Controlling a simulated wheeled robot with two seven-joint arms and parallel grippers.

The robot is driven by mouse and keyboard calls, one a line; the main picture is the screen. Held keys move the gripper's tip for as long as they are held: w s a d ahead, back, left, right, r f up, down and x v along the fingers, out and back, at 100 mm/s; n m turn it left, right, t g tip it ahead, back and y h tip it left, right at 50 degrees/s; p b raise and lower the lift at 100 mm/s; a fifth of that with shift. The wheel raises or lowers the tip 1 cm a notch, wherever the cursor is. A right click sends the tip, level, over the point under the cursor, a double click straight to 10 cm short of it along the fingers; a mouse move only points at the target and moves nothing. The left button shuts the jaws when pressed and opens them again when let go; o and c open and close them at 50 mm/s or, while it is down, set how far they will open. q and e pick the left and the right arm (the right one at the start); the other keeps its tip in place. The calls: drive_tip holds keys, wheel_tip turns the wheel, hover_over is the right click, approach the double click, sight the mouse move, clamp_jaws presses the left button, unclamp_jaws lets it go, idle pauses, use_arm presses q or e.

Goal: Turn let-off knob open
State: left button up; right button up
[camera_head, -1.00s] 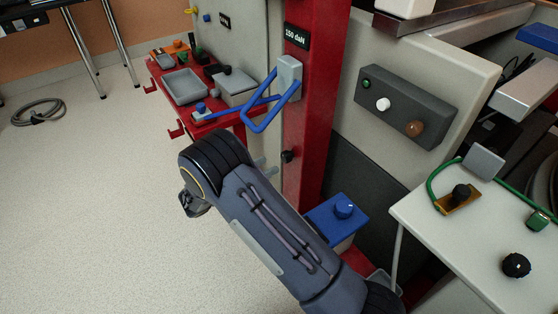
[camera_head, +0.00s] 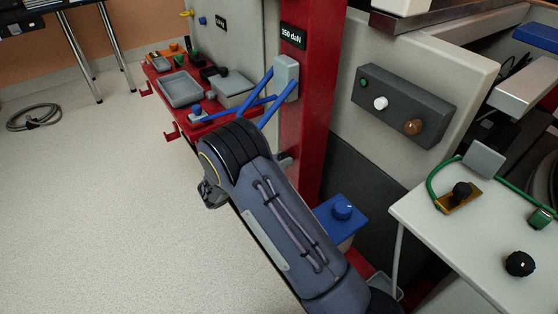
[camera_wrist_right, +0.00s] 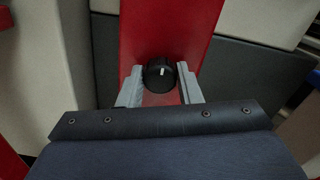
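The let-off knob (camera_wrist_right: 160,74) is a round black knob with a short white mark pointing up, on the face of the red column (camera_wrist_right: 205,25). In the head view my right arm hides the knob, and the red column (camera_head: 310,95) rises behind that arm. My right gripper (camera_wrist_right: 160,80) has its two grey fingers spread, one on each side of the knob. Small gaps seem to separate them from it; contact cannot be told. A grey finger tip of it (camera_head: 285,160) shows at the column in the head view. My left gripper is not in view.
A white table (camera_head: 440,235) stands at the right, a red shelf with trays (camera_head: 165,110) at the left.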

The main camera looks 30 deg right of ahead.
drive_tip(key=shift+c, duration=1.1)
drive_tip(key=shift+r+n+p, duration=0.15)
drive_tip(key=shift+n+p, duration=0.15)
drive_tip(key=shift+p, duration=0.3)
drive_tip(key=n+p, duration=0.5)
drive_tip(key=p, duration=0.2)
drive_tip(key=shift+n+p, duration=0.6)
drive_tip(key=shift+n, duration=0.5)
drive_tip(key=n+p, duration=0.2)
drive_tip(key=n, duration=0.2)
drive_tip(key=shift+n, duration=0.3)
drive_tip(key=n, duration=0.2)
drive_tip(key=n+p, duration=0.1)
drive_tip(key=n, duration=0.2)
drive_tip(key=shift+f+n, duration=0.2)
drive_tip(key=shift+n, duration=0.1)
drive_tip(key=shift+p, duration=0.3)
drive_tip(key=o, duration=1)
drive_tip(key=shift+c, duration=0.2)
